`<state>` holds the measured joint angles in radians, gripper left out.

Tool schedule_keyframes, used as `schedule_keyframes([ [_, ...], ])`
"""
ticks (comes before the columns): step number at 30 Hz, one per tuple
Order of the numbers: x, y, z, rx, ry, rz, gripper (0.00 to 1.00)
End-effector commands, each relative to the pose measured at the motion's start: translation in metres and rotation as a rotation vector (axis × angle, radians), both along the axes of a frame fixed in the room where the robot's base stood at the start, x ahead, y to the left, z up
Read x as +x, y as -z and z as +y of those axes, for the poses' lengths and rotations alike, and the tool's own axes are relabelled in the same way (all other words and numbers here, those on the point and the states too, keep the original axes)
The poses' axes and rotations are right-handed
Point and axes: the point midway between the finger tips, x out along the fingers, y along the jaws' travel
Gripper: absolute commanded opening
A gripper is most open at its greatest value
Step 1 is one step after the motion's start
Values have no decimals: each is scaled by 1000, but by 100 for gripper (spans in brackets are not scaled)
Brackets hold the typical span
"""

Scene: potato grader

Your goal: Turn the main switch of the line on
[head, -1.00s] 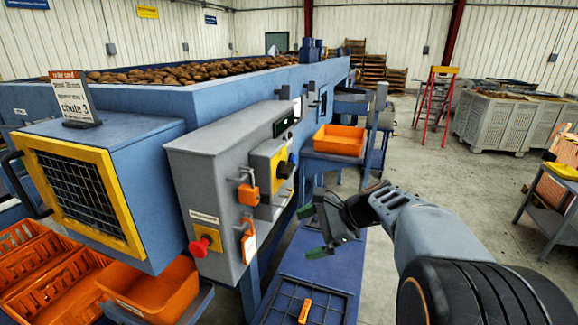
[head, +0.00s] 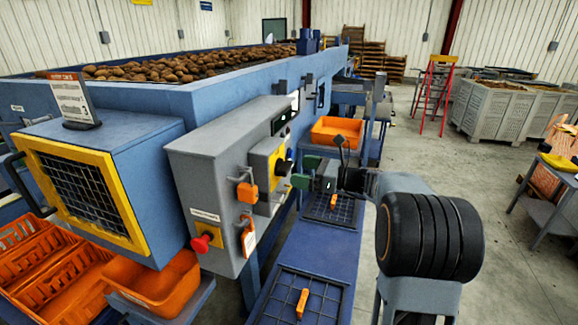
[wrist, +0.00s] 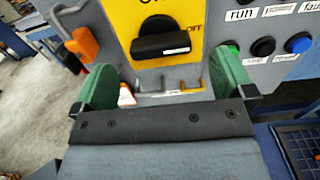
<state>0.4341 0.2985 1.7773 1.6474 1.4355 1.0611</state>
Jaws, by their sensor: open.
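The main switch is a black rotary knob (head: 284,168) on a yellow plate (head: 262,160), on the side of the grey control box. In the wrist view the black knob (wrist: 165,40) lies roughly level across the yellow plate (wrist: 178,12), with an OFF mark at its right. My gripper (head: 305,172) is open and empty, just right of the knob in the head view, facing it. In the wrist view my gripper's green fingers (wrist: 165,82) stand wide apart, one on each side, below the knob. Knob and fingers look apart.
An orange padlock (head: 247,193) hangs left of the switch; it also shows in the wrist view (wrist: 82,45). A red stop button (head: 201,243) is lower on the box. Green, black and blue buttons (wrist: 264,47) sit right of the switch. A blue bench (head: 300,250) lies below.

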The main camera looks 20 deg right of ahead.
Motion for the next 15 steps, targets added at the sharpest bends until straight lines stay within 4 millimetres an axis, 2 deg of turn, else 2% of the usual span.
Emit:
schedule_keyframes([
  [1,5,-2,8,1,-4,1,100],
  [6,17,-1,25,0,-2,0,100],
  [15,24,0,37,-1,-1,1,100],
])
